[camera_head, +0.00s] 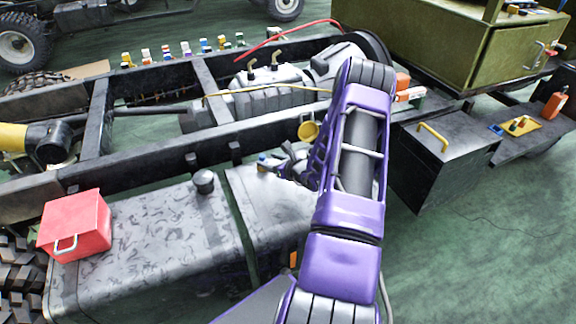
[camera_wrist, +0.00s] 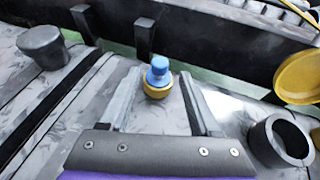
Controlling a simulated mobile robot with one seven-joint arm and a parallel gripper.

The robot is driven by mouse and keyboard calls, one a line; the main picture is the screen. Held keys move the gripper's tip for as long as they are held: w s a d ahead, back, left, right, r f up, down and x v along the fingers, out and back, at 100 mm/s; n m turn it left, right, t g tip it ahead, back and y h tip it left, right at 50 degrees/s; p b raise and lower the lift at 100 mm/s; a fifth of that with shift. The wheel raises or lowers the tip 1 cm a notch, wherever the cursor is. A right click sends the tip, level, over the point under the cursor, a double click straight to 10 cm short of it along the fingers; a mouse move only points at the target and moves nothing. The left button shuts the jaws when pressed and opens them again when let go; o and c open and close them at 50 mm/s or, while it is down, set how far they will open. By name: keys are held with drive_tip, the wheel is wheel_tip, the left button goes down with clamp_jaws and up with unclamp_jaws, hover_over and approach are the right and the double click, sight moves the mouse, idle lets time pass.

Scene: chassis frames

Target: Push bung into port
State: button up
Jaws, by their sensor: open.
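The bung (camera_wrist: 158,77), as I take it, has a blue knobbed top and a yellow lower part. It stands upright on the grey tank in the wrist view, between the tips of my gripper (camera_wrist: 158,88). The two fingers are apart, with a gap visible on each side of it. In the head view its blue top (camera_head: 262,158) shows just left of my gripper (camera_head: 277,165). A dark open ring (camera_wrist: 281,139), possibly the port, stands on the tank to the right. Whether the bung's base sits in an opening is hidden.
A round yellow lid (camera_wrist: 298,78) stands above the dark ring. A dark cap (camera_wrist: 42,46) is on the tank at left. The black frame rail (camera_wrist: 200,35) runs behind. A red box (camera_head: 75,226) sits on the tank's left end.

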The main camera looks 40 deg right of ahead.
drive_tip(key=p+v, duration=0.1)
drive_tip(key=v, duration=1.1)
drive_tip(key=shift+s, duration=0.35)
drive_tip(key=shift+s+a, duration=0.1)
